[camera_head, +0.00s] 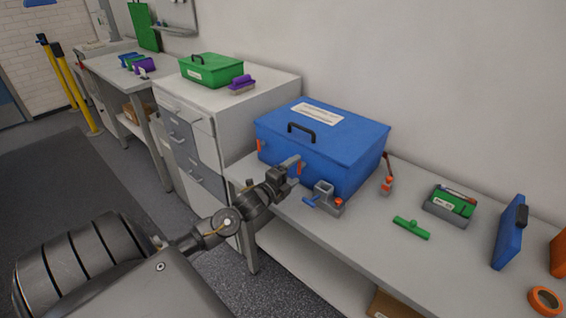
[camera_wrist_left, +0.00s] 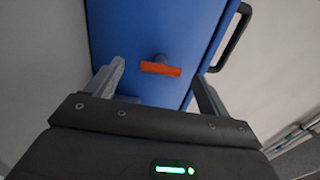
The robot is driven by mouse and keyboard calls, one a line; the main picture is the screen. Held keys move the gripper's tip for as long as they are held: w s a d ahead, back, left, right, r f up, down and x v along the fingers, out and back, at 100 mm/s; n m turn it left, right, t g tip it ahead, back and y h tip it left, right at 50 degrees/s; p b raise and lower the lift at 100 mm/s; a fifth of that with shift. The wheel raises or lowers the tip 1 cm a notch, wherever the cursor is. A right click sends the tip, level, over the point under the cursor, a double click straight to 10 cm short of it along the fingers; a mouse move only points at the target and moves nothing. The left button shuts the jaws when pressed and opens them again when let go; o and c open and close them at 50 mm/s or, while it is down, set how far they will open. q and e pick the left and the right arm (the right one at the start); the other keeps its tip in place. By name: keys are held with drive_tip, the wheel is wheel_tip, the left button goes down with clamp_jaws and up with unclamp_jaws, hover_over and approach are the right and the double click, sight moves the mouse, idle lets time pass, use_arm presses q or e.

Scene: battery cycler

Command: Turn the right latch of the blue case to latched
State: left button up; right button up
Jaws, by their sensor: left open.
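The blue case (camera_head: 340,139) stands closed on the bench, with a black handle and a white label on its lid. Its right latch (camera_head: 299,168) is a small orange bar on the front face and looks upright in the head view. In the left wrist view this orange latch (camera_wrist_left: 160,69) lies between my finger tips, with gaps on both sides. My left gripper (camera_head: 290,170) is open in front of the latch, partly hiding that part of the case. The left latch (camera_head: 260,146) is also orange. My right gripper is not in view.
A drawer cabinet (camera_head: 187,133) stands left of the bench.

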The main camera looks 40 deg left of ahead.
use_arm(q)
drive_tip(key=s+b, duration=0.1)
drive_tip(key=s, duration=0.8)
drive_tip(key=shift+s+d, duration=0.1)
drive_tip(key=s+d+f+n+g+y, duration=0.1)
drive_tip(key=s+d+f+n+g, duration=0.7)
drive_tip(key=f, duration=0.4)
drive_tip(key=s+d+f+n+g+h, duration=0.1)
drive_tip(key=s+d+f+n+g, duration=0.2)
drive_tip(key=s+d, duration=0.4)
drive_tip(key=s+d+f+n+g+h, duration=0.15)
drive_tip(key=s+d+n+g, duration=0.3)
drive_tip(key=s, duration=0.45)
wheel_tip(320, 180, down, 25)
drive_tip(key=s, duration=0.1)
drive_tip(key=s+a+f+g+y, duration=0.1)
drive_tip(key=s+a+f, duration=0.1)
drive_tip(key=s+f, duration=1.4)
drive_tip(key=shift+s, duration=0.5)
